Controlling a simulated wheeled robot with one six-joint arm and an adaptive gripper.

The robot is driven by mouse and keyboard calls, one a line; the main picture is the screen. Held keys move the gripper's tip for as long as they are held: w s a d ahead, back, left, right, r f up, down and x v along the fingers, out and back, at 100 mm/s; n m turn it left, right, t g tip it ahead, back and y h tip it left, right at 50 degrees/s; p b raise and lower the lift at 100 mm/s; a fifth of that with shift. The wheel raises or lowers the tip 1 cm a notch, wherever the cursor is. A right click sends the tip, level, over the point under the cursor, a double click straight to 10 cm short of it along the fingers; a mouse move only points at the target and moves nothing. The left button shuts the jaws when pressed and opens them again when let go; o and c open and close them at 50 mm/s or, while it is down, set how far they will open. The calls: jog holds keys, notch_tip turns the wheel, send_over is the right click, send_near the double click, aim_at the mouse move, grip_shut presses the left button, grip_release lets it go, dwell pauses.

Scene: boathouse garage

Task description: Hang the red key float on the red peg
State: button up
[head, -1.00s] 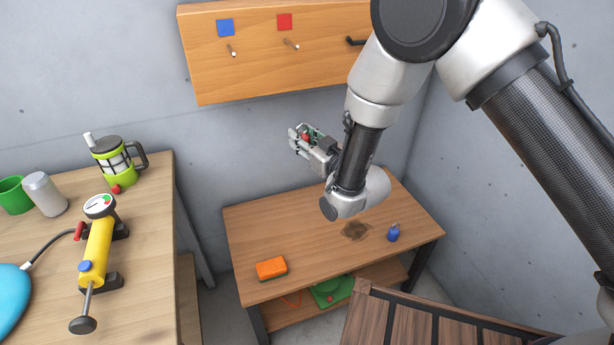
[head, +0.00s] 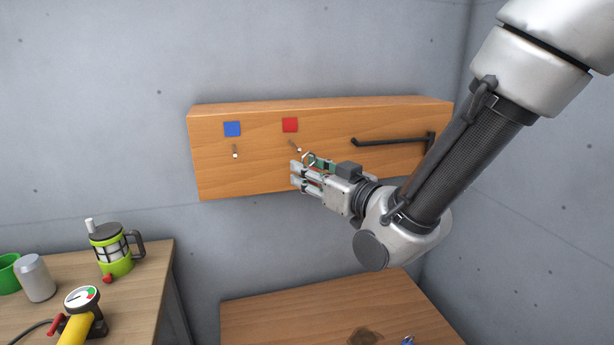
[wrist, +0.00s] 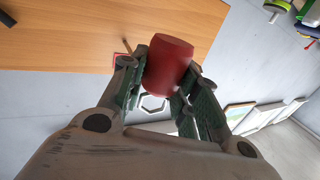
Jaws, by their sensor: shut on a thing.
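My gripper (head: 298,178) is in front of the wooden wall board, just below the red peg. In the wrist view my gripper (wrist: 165,85) is shut on the red key float (wrist: 170,65), a dark red rounded cylinder between the green-lined fingers. A pale angular ring (wrist: 152,103) shows beside the float; it also shows above the fingers in the head view (head: 308,158). The red peg (head: 295,146) sticks out under a red square (head: 290,125). In the wrist view the peg (wrist: 127,45) is close to the left fingertip. The float is mostly hidden in the head view.
The wooden board (head: 210,175) also carries a blue square (head: 232,129) over another peg (head: 235,152) and a black bracket (head: 390,141) at right. A low bench (head: 270,315) stands below. The left table (head: 150,285) holds a green lantern-like jug (head: 115,262), can and pump.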

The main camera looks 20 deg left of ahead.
jog(key=w+a+f, duration=0.1)
jog(key=w+a, duration=0.4)
jog(key=w, duration=0.3)
jog(key=shift+w+a+f, duration=0.15)
jog(key=shift+w+f, duration=0.2)
jog(key=shift+w, duration=0.05)
dwell(0.8)
dwell(0.6)
jog(key=o, duration=1.2)
jog(key=v, duration=1.2)
